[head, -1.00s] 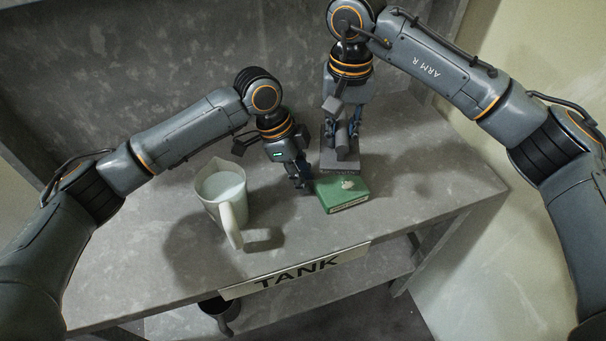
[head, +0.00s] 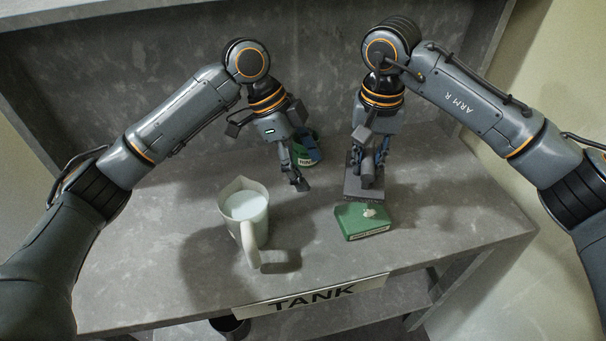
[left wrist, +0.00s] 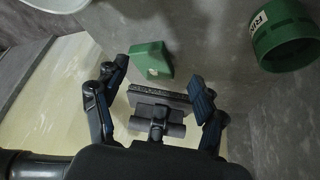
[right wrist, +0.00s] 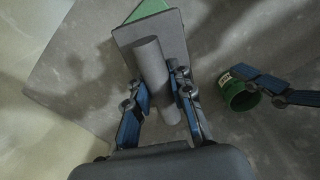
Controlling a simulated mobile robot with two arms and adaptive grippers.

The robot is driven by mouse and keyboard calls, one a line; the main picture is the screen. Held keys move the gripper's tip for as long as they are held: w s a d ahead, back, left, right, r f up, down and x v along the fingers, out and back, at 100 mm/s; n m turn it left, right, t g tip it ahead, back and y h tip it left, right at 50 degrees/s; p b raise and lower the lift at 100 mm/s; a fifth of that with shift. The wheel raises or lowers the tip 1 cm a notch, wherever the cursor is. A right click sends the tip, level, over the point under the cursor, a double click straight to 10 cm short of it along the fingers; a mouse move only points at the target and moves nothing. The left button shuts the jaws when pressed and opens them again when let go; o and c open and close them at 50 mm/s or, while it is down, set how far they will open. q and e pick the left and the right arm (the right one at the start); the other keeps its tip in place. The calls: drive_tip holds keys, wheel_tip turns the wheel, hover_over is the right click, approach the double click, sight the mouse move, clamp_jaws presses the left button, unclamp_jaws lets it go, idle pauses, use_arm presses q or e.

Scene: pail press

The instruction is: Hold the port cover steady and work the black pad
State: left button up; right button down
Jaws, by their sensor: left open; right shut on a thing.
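The green block (head: 363,222), probably the port cover, lies on the grey bench with a small pale lump on top. The black pad (head: 366,190) is a dark slab with a cylindrical handle, which shows in the right wrist view (right wrist: 148,62). It stands at the block's back edge; I cannot tell whether it touches. My right gripper (head: 368,172) is shut on the handle. My left gripper (head: 301,184) is open and empty, left of and behind the block, apart from it. In the left wrist view the block (left wrist: 150,63) lies beyond its fingers.
A white jug (head: 244,208) of pale liquid stands left on the bench, handle toward the front. A green round container (head: 308,158) stands behind my left gripper; its lettering shows in the left wrist view (left wrist: 284,42). A TANK label (head: 310,296) marks the front edge.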

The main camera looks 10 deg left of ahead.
sight(333, 214)
use_arm(q)
drive_tip(key=f+h, duration=0.1)
drive_tip(key=a+f+h, duration=0.1)
drive_tip(key=f, duration=0.1)
drive_tip(key=a+f+h, duration=0.1)
drive_tip(key=f, duration=0.1)
drive_tip(key=shift+w+a+h, duration=0.1)
drive_tip(key=shift+w+h, duration=0.05)
drive_tip(key=shift+h, duration=0.25)
drive_tip(key=x, duration=0.7)
drive_tip(key=shift+d+f, duration=0.25)
drive_tip(key=shift+f, duration=0.05)
clamp_jaws()
drive_tip(key=c, duration=1.2)
unclamp_jaws()
drive_tip(key=shift+o, duration=0.2)
